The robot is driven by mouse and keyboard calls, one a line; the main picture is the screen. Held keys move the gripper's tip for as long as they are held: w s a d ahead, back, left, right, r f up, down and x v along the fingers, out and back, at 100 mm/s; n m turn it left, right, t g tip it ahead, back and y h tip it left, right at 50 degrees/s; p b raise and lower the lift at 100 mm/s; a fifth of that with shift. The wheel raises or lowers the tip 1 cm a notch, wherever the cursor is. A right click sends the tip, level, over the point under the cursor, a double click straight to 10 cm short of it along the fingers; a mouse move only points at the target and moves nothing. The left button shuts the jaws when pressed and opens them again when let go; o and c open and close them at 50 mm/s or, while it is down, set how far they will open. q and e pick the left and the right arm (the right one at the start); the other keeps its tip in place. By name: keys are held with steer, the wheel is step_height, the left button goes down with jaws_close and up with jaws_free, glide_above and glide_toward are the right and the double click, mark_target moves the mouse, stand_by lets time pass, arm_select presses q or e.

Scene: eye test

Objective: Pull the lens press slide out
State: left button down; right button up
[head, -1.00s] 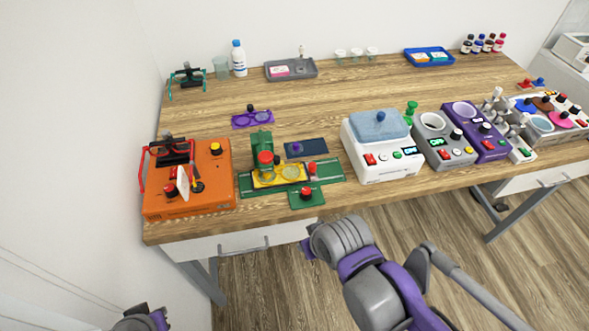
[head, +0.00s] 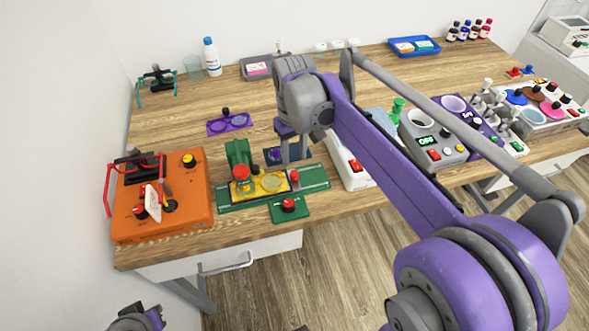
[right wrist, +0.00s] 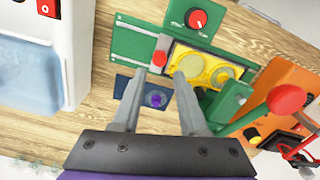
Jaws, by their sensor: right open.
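The green lens press (head: 238,158) stands on the table with a red ball on its lever. Its yellow slide (head: 272,184) lies in the green rail (head: 318,180) and carries round lenses. A red knob (head: 294,175) stands at the slide's right end. In the right wrist view the yellow slide (right wrist: 188,62) and the red knob (right wrist: 159,58) show beyond the fingertips. My right gripper (head: 294,160) is open and points down near the knob, fingertips either side of its line; contact cannot be told. My left gripper (head: 140,318) shows only partly at the bottom edge.
A green dial box (head: 288,209) sits in front of the press, a dark blue plate (head: 272,154) behind it. An orange box (head: 190,215) stands at left. A white device (head: 345,168) is close on the right, partly hidden by my arm.

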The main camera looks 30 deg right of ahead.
mark_target(294, 173)
step_height(294, 173, down, 7)
steer(key=shift+f, duration=0.15)
jaws_close()
stand_by(1.5)
